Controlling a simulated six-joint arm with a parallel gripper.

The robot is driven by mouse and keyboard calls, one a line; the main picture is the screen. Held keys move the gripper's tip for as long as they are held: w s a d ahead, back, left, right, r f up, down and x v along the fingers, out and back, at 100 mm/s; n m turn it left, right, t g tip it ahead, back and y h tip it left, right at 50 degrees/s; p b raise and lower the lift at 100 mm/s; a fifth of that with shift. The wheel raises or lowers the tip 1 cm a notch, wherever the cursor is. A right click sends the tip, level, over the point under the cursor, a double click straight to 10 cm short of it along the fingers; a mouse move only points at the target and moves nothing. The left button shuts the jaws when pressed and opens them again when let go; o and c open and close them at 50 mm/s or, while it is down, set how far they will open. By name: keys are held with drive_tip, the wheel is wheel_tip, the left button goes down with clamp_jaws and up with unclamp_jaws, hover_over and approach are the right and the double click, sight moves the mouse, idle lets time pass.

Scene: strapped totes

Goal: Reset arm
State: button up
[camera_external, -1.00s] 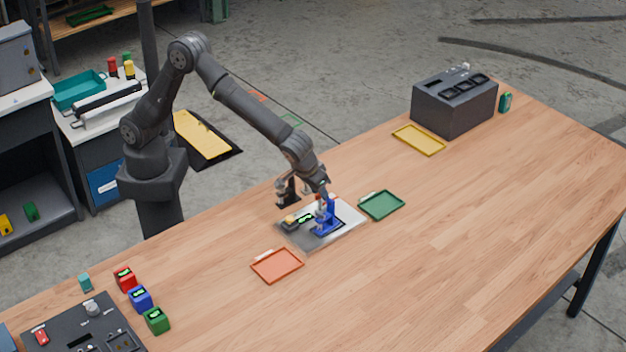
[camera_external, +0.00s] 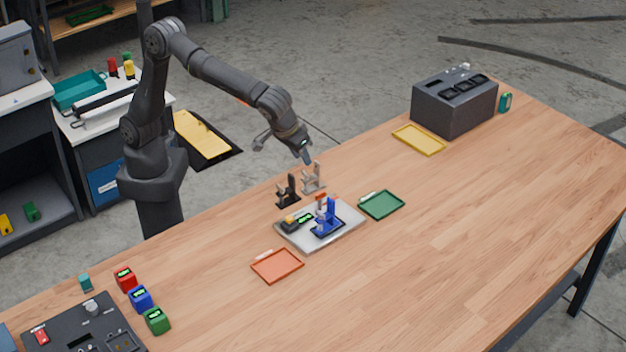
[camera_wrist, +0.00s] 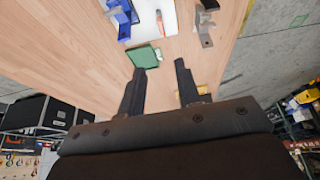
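My gripper (camera_external: 306,155) is raised above the back edge of the table in the external view, behind the grey plate (camera_external: 345,234). In the wrist view my gripper (camera_wrist: 160,73) shows two dark fingers well apart with nothing between them. The blue fixture (camera_external: 328,222) stands on the plate with a small orange-topped piece. A dark block with a green display sits beside it on the plate. A black bracket (camera_external: 287,193) and a grey-beige bracket (camera_external: 313,179) stand behind the plate. My gripper is apart from all of these.
A green tray (camera_external: 382,205) lies right of the plate, an orange tray (camera_external: 277,266) in front and a yellow tray (camera_external: 419,140) farther back. A dark box (camera_external: 455,101) stands at the far right. Red, blue and green cubes (camera_external: 141,299) sit at lower left. The table's right half is mostly clear.

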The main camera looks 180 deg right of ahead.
sight(320, 193)
drive_tip(key=x, duration=1.8)
drive_tip(key=shift+s+d, duration=0.1)
drive_tip(key=shift+r+m, duration=0.2)
drive_tip(key=shift+m, duration=0.3)
drive_tip(key=shift+d+m, duration=0.15)
drive_tip(key=shift+m, duration=0.25)
drive_tip(key=m+t, duration=0.1)
drive_tip(key=m, duration=0.2)
drive_tip(key=m+t+y, duration=0.1)
drive_tip(key=m+t, duration=0.1)
drive_tip(key=m, duration=0.2)
drive_tip(key=shift+s, duration=0.1)
drive_tip(key=shift+s+m+t, duration=0.15)
drive_tip(key=shift+m+t, duration=0.65)
drive_tip(key=shift+m, duration=1.3)
drive_tip(key=shift+m+t+h, duration=0.4)
drive_tip(key=shift+m+t, duration=0.3)
drive_tip(key=shift+m, duration=1.4)
